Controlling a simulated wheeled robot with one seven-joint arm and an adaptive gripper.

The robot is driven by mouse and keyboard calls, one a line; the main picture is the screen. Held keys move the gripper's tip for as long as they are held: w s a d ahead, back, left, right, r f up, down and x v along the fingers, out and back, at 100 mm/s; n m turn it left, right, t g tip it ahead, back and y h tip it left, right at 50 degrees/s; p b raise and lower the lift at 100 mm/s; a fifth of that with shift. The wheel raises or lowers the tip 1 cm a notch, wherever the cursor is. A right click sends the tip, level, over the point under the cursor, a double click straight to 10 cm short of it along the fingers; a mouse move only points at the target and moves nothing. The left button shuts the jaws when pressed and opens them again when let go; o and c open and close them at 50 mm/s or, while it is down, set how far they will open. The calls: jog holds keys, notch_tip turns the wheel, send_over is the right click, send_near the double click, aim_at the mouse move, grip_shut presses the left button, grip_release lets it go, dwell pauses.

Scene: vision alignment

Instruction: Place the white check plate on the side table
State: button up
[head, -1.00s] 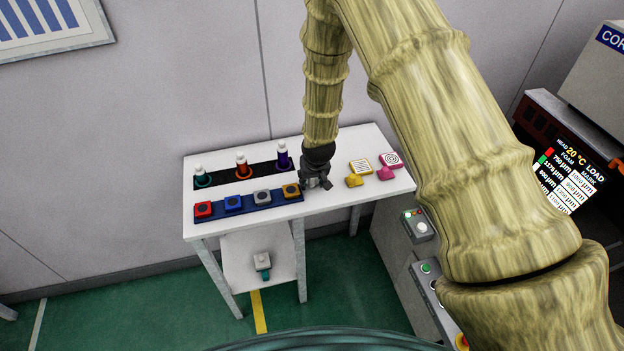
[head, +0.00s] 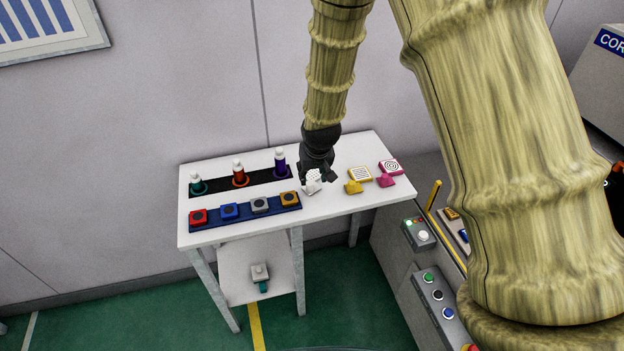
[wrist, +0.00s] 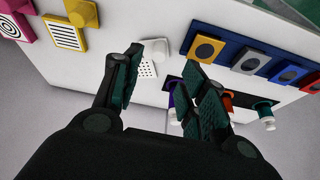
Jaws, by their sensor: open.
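The white check plate (head: 313,178) has a dotted face and a pale grip block. It appears to rest on the white side table (head: 345,205), left of a yellow plate and a pink plate. In the wrist view the dotted face (wrist: 148,69) shows between my open fingers, beyond their tips. My gripper (head: 318,174) is just above and behind the plate and hides part of it in the head view. The gripper (wrist: 165,72) is open, with nothing visibly held. Whether a finger touches the plate I cannot tell.
A yellow lined plate (head: 359,176) and a pink ringed plate (head: 389,168) lie to the right. A blue rack (head: 243,217) of coloured blocks and a black strip (head: 216,185) with several bottles are on the left. A lower shelf (head: 240,280) holds a grey-and-teal piece.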

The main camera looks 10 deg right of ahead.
jog(key=shift+v, duration=0.95)
jog(key=s+d+f+g, duration=0.1)
jog(key=s+d+f, duration=0.1)
jog(key=s+f, duration=1)
jog(key=s+d+f+g, duration=0.1)
jog(key=s+f, duration=0.4)
jog(key=s, duration=0.5)
jog(key=s+d+f+g, duration=0.1)
jog(key=s+f, duration=0.4)
jog(key=s, duration=0.5)
jog(key=s+d+f+g, duration=0.1)
jog(key=s+f, duration=0.4)
jog(key=s, duration=0.5)
jog(key=shift+d+f, duration=0.25)
jog(key=shift+w, duration=0.1)
jog(key=shift+c, duration=0.6)
